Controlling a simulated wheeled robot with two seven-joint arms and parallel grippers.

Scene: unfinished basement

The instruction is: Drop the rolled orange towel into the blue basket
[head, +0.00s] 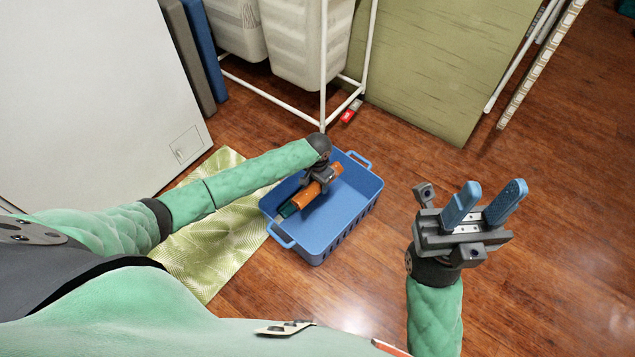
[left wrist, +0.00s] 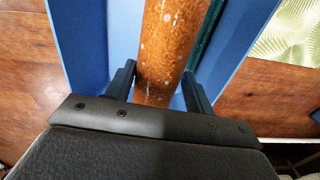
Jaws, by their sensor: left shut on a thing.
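The rolled orange towel (head: 307,196) is a long orange cylinder inside the outline of the blue basket (head: 335,236) in the head view. My left gripper (head: 318,181) is shut on the towel from above. In the left wrist view the speckled towel (left wrist: 164,40) runs between the two fingers of my left gripper (left wrist: 158,88), with blue basket walls (left wrist: 97,35) on both sides. I cannot tell whether the towel touches the basket floor. My right gripper (head: 490,196) is open and empty, to the right of the basket.
A dark teal thing (head: 288,210) lies alongside the towel at the basket. A patterned green mat (head: 222,240) lies left of the basket. A white rack (head: 325,60) with pale bins and a red object (head: 351,111) stand behind. Wood floor is clear on the right.

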